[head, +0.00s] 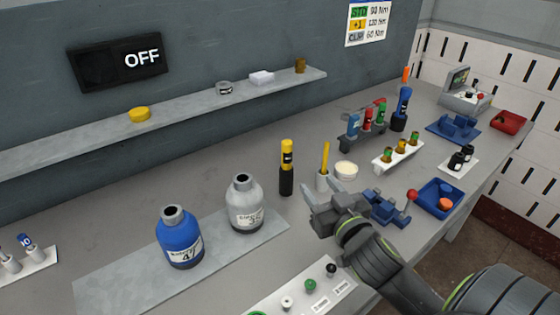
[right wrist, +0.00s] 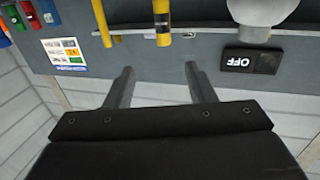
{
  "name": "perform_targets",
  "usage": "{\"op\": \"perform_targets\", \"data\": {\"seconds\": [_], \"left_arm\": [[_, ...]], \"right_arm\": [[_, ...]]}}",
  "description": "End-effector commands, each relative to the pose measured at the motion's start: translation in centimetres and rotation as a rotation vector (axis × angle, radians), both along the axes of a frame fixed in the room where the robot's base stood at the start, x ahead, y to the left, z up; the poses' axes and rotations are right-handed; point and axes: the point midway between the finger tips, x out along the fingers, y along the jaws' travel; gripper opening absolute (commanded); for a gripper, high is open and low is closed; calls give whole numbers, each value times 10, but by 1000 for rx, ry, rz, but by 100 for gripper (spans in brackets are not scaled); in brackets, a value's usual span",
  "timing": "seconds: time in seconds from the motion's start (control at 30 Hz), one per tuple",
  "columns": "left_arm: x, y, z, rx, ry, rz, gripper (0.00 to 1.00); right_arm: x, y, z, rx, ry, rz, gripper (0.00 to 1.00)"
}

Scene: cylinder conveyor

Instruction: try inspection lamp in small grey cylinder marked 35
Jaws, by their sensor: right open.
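The inspection lamp (head: 287,168), a yellow-topped stick with a black lower part, stands upright on the bench. The small grey cylinder (head: 245,203), with a dark opening on top and a white label hard to read in full, stands to its left on a grey mat. My right gripper (head: 320,195) is open and empty, to the right of the lamp and apart from it. In the right wrist view the yellow lamp (right wrist: 162,22) shows beyond the open fingers (right wrist: 158,75), and part of the grey cylinder (right wrist: 262,10) shows at the top right. My left gripper is out of view.
A blue cylinder (head: 180,240) stands left of the grey one on the mat (head: 120,275). A cup with a yellow pencil (head: 323,177) and a cream round tub (head: 346,170) are close to my right gripper. A wall display (head: 118,55) reads OFF. Racks and trays crowd the right side.

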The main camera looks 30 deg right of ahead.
Motion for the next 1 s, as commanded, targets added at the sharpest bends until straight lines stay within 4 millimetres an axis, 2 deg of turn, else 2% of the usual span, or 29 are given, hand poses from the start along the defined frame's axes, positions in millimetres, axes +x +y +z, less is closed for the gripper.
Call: {"op": "perform_targets", "data": {"seconds": [0.17,0.4,0.63,0.8,1.0], "left_arm": [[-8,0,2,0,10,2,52],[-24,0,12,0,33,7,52],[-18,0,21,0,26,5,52],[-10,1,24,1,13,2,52],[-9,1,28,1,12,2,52]], "right_arm": [[15,-2,2,-1,-9,4,50],[63,-11,2,0,-7,3,50],[103,-18,1,1,-6,3,50],[118,-21,-1,-1,-5,3,50],[129,-21,-1,0,-5,3,50]]}}
